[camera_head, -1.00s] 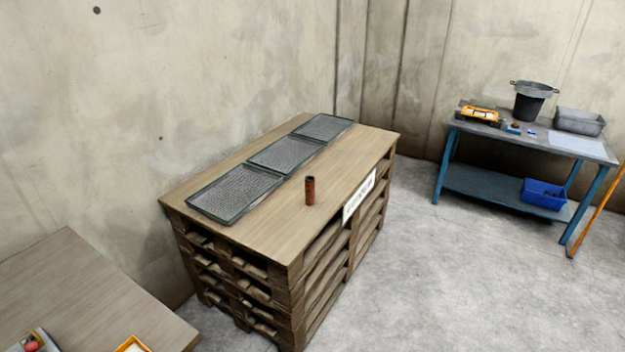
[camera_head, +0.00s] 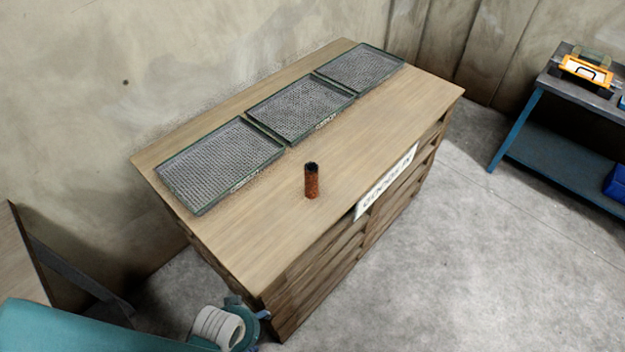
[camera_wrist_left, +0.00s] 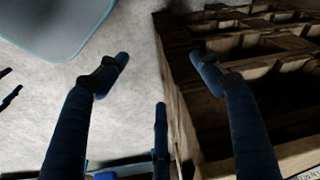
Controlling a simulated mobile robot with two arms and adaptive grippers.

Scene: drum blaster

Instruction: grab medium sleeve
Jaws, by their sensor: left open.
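A rust-brown upright sleeve (camera_head: 312,181) with a dark, open top stands alone on the wooden top of the pallet stack (camera_head: 270,215). It is the only sleeve I see, so its size class cannot be compared. My left arm comes in at the bottom left of the head view, and its wrist is low in front of the stack's near corner, well apart from the sleeve. In the left wrist view my left gripper (camera_wrist_left: 160,68) is open and empty, its dark fingers spread beside the stack's slatted side (camera_wrist_left: 240,45). My right gripper is not in view.
Three mesh trays (camera_head: 302,107) lie in a row along the back of the top. A white label (camera_head: 386,182) hangs on the front edge. A blue workbench (camera_head: 570,165) with an orange-and-black case (camera_head: 586,72) is at right. Grey floor (camera_head: 440,265) between is clear.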

